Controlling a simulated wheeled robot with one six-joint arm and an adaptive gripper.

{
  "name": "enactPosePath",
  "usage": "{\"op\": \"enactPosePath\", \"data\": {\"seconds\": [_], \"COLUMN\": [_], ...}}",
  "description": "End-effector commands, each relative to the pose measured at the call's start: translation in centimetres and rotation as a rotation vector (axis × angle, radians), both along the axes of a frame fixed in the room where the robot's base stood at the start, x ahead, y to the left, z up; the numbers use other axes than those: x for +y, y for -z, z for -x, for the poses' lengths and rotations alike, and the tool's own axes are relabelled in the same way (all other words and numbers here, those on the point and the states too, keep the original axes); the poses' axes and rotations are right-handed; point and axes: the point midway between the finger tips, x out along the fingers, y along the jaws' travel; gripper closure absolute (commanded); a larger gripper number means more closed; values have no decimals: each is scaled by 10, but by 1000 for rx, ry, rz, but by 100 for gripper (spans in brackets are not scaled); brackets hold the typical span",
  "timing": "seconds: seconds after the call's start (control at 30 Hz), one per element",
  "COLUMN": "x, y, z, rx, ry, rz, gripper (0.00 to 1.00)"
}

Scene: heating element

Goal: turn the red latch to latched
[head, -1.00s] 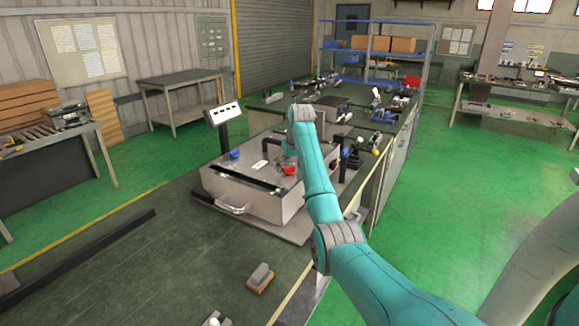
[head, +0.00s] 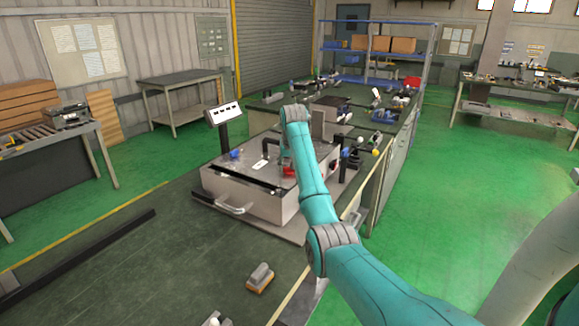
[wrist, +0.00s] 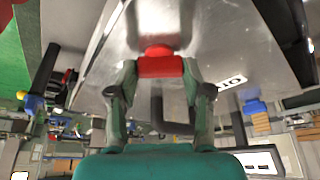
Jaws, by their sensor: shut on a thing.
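The red latch (head: 289,171) is on the top face of the grey metal box (head: 250,205), near its right side. In the wrist view the red latch (wrist: 160,66) is a short red bar lying crosswise on a round red base on the metal surface. My gripper (wrist: 158,72) has one finger at each end of the bar and is shut on it. In the head view my gripper (head: 283,160) is small and partly hidden by my arm, so its fingers are hard to make out.
A blue part (head: 236,153) and a white label (head: 264,146) are on the box top. A display on a post (head: 223,113) stands behind it. Black bracket-like parts (head: 345,160) rise at its right. A brush-like block (head: 260,277) lies in front.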

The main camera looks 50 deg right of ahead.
Motion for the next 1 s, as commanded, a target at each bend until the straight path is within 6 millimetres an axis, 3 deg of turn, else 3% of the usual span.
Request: {"op": "enactPosePath", "data": {"seconds": [0.6, 1.0], "x": [2, 2], "y": [1, 1], "z": [-3, -3], "rx": [2, 1], "ry": [531, 690], "rz": [-1, 0], "gripper": [85, 85]}}
